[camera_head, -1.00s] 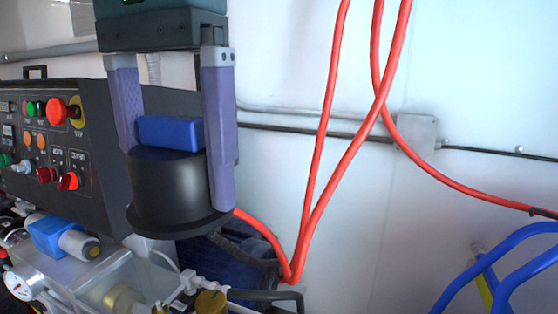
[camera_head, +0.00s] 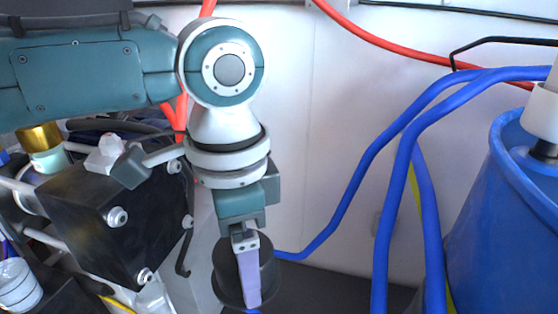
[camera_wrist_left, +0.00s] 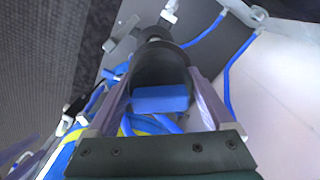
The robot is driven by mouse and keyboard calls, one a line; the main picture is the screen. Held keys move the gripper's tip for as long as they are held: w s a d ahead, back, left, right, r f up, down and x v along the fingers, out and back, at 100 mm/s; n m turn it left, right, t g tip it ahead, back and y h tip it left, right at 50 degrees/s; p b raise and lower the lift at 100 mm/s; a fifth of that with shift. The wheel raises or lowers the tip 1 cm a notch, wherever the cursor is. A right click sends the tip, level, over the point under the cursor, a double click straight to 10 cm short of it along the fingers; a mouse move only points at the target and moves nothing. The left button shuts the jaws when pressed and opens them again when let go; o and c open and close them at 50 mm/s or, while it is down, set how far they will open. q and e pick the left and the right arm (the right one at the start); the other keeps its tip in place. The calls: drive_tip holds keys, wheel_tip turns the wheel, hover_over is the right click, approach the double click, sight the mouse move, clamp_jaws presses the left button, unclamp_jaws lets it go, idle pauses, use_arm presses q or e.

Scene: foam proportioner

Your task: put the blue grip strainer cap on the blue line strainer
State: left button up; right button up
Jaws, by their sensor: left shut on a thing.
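The strainer cap is a round black cup with a flange and a blue grip block. My left gripper (camera_head: 248,285) is shut on it, pointing down. In the head view the black cap (camera_head: 226,272) shows behind the near finger, at the lower middle. In the left wrist view the blue grip (camera_wrist_left: 160,98) lies between the two purple fingers, with the black cap body (camera_wrist_left: 158,62) beyond it. I cannot pick out the blue line strainer; the cap and gripper may hide it. I cannot tell whether the cap touches anything below. My right gripper is in neither view.
A black block with bolts and a white-tipped valve (camera_head: 118,215) stands left of the gripper. Blue hoses (camera_head: 395,170) run to its right, and a large blue barrel (camera_head: 510,220) stands at far right. Red hoses (camera_head: 400,48) hang behind against the white wall.

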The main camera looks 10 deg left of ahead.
use_arm(q)
drive_tip(key=f+m, duration=0.1)
drive_tip(key=f, duration=0.1)
drive_tip(key=f+b, duration=0.1)
drive_tip(key=f, duration=0.2)
drive_tip(key=s+f+m+b, duration=0.1)
drive_tip(key=f, duration=0.1)
drive_tip(key=shift+d+f+m, duration=0.3)
drive_tip(key=shift+d, duration=0.1)
wheel_tip(320, 180, down, 6)
drive_tip(key=b, duration=0.8)
drive_tip(key=shift+f, duration=0.25)
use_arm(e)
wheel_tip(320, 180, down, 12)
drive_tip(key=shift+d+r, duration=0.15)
use_arm(q)
drive_tip(key=shift+f+b, duration=0.4)
drive_tip(key=shift+f, duration=0.15)
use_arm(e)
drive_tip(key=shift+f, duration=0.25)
use_arm(q)
drive_tip(key=o, duration=1.3)
drive_tip(key=shift+c, duration=0.2)
